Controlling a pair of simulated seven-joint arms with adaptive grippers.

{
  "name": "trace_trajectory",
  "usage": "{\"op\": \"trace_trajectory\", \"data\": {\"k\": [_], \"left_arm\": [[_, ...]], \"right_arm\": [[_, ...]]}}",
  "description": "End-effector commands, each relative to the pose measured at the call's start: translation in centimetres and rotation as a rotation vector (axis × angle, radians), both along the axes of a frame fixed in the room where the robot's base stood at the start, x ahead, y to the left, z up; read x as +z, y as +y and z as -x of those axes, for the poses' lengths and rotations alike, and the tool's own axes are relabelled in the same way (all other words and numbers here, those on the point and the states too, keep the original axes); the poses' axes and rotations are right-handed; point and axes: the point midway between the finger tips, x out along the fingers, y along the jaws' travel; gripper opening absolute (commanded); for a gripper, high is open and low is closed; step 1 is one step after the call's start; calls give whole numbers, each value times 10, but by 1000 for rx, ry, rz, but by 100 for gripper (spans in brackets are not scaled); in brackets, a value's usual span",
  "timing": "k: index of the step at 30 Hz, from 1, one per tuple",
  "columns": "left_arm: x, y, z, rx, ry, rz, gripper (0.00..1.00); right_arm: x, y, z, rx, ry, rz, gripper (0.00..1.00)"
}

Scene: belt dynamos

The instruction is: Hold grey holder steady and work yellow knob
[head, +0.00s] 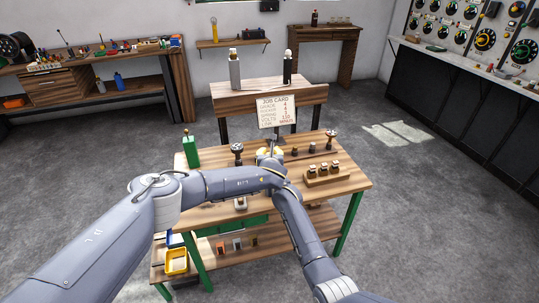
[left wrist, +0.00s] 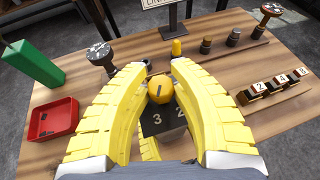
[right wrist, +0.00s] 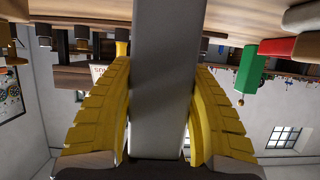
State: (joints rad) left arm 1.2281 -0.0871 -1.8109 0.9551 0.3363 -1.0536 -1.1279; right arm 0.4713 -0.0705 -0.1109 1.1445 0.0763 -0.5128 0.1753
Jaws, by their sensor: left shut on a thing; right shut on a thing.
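The yellow knob (left wrist: 160,89), with a dark mark on its face, sits between the yellow fingers of my left gripper (left wrist: 158,72). A dark plate with the numerals 3 and 2 (left wrist: 160,119) shows just below the knob. My right gripper (right wrist: 161,68) is shut on the grey holder (right wrist: 162,100), a long grey block that stands between its fingers in the right wrist view. In the head view the left gripper (head: 270,153) is over the middle of the bench, and my arms hide most of the holder and the right gripper.
A wooden rack with several numbered blocks (head: 325,177) is at the right. A job card (head: 275,111) stands at the back.

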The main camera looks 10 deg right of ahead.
Motion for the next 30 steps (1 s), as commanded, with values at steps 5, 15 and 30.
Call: {"op": "trace_trajectory", "data": {"k": [5, 15, 30], "left_arm": [[-1, 1, 0, -9, 1, -3, 0], [-1, 1, 0, -7, 1, -2, 46], [2, 1, 9, -9, 3, 0, 48]], "right_arm": [[-1, 0, 0, 0, 1, 0, 2], [-1, 0, 0, 0, 1, 0, 2], [-1, 0, 0, 0, 1, -1, 2]]}}
